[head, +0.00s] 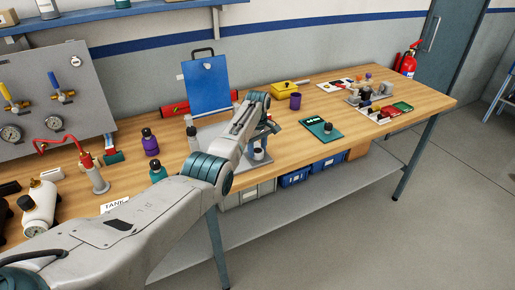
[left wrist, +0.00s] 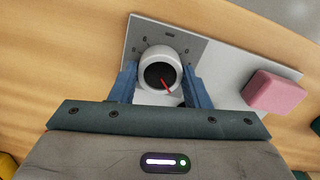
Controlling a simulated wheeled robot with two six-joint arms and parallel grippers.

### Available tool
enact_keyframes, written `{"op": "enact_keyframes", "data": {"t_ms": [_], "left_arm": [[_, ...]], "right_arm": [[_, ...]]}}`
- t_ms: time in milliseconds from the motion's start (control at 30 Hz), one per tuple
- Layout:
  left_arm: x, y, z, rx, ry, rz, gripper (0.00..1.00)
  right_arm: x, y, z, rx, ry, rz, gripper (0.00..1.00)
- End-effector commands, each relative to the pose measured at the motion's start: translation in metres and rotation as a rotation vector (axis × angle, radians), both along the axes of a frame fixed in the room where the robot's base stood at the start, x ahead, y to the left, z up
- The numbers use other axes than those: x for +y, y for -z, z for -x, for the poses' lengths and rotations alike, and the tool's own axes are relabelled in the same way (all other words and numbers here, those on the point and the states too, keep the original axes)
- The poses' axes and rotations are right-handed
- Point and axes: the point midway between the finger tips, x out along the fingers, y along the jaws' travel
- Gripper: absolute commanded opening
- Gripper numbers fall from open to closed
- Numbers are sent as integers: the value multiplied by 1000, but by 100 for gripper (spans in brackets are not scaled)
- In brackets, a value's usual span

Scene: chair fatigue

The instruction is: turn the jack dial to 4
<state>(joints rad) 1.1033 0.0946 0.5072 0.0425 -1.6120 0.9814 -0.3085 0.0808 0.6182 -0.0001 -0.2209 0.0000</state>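The jack dial (left wrist: 160,70) is a round pale knob with a dark top and a red pointer. It stands on a grey plate (left wrist: 222,75) with small marks around it that are hard to read. The pointer aims toward the lower right of the left wrist view. My left gripper (left wrist: 160,72) has its two blue fingers apart, one on each side of the knob in that view. I cannot tell whether they touch it. In the head view the left gripper (head: 266,130) is over the bench, just above a pale knob (head: 258,154). My right gripper is not in view.
A pink block (left wrist: 275,92) sits on the plate beside the dial. A blue clipboard (head: 207,85) stands behind my arm.

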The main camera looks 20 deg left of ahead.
Motion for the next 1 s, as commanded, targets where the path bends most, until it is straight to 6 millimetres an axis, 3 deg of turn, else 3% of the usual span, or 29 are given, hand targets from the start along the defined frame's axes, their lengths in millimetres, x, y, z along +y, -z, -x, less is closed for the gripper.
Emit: {"op": "enact_keyframes", "data": {"t_ms": [67, 367, 1000], "left_arm": [[0, 0, 0, 0, 0, 0, 20], [0, -2, 0, 0, 37, 1, 20], [0, -2, -1, -1, 429, 1, 20]], "right_arm": [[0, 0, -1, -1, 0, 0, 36], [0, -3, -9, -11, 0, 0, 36], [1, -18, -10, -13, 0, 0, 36]]}}
